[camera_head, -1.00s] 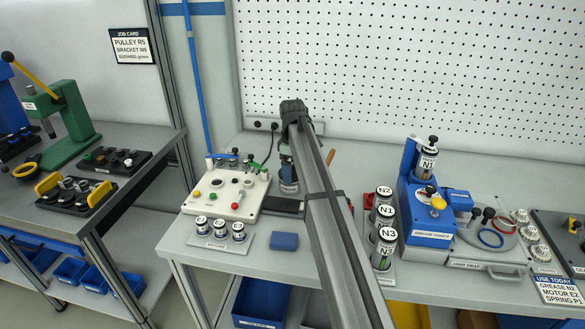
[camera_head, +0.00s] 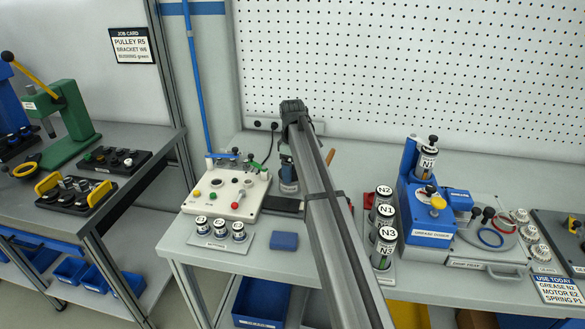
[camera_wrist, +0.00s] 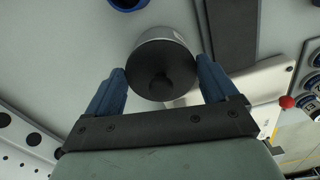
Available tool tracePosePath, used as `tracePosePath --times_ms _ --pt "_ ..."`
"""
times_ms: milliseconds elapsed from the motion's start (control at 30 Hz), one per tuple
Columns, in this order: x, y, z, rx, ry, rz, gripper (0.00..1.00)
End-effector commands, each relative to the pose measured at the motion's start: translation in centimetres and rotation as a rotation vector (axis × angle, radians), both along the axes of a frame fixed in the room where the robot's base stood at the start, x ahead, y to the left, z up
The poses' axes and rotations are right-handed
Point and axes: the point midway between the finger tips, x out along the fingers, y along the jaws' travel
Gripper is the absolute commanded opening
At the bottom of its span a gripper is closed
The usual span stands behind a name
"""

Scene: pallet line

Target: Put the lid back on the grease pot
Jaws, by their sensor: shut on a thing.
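In the wrist view my gripper (camera_wrist: 162,68) has its two blue fingers on either side of a round dark lid (camera_wrist: 150,88) with a dark knob in its middle. It is shut on the lid. The silvery side of the grease pot (camera_wrist: 160,34) shows just beyond the lid's rim, in line with it. I cannot tell whether the lid is fully seated or slightly above the pot. In the head view my gripper (camera_head: 286,165) is low over the bench, and the pot (camera_head: 289,187) shows beneath it. My arm hides much of this area.
A white control fixture (camera_head: 225,190) stands close to the left, with a dark flat strip (camera_head: 284,204) beside it. A blue block (camera_head: 284,241) lies in front. Labelled canisters (camera_head: 383,216) and a blue grease station (camera_head: 428,222) stand to the right.

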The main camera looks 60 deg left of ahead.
Motion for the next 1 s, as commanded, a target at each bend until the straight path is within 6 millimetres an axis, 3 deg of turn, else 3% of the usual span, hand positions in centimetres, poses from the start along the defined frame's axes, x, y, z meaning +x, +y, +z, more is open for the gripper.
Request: tracePosePath --times_ms 867,900,1000 --pt "0.0 0.0 -0.17 0.0 0.0 0.0 0.57" --pt "0.0 0.0 -0.17 0.0 0.0 0.0 0.88" --pt "0.0 0.0 -0.17 0.0 0.0 0.0 0.98"
